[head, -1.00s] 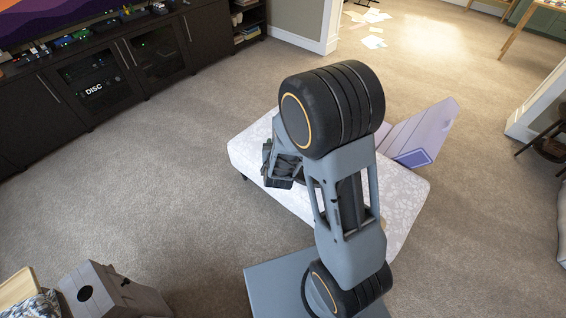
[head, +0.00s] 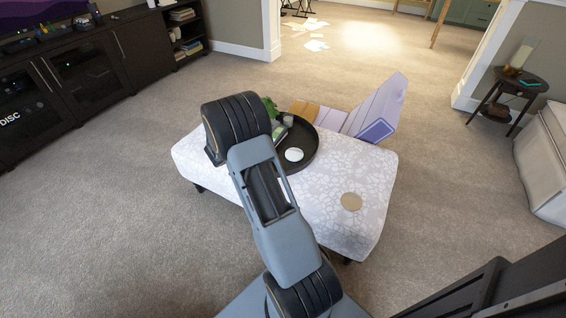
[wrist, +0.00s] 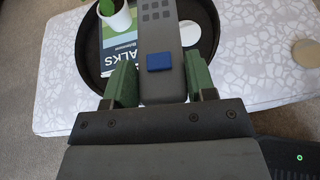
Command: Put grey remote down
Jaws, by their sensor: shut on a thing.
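The grey remote (wrist: 163,30) shows in the wrist view, with dark buttons and a blue patch. My gripper (wrist: 160,78) has green fingers on both sides of the remote and is shut on it. The remote points away from the gripper over the black round tray (wrist: 88,58); its far end leaves the top of the picture. I cannot tell its height above the tray. In the head view the tray (head: 308,160) stands on the pale patterned ottoman (head: 335,215). My arm hides the gripper and remote there.
The tray holds a book (wrist: 118,42), a white pot (wrist: 115,18) with a green plant, and a white round thing (head: 294,155). A tan disc (head: 351,202) lies on the ottoman's right part, with bare surface around it. A lilac panel-like thing (head: 377,112) stands behind.

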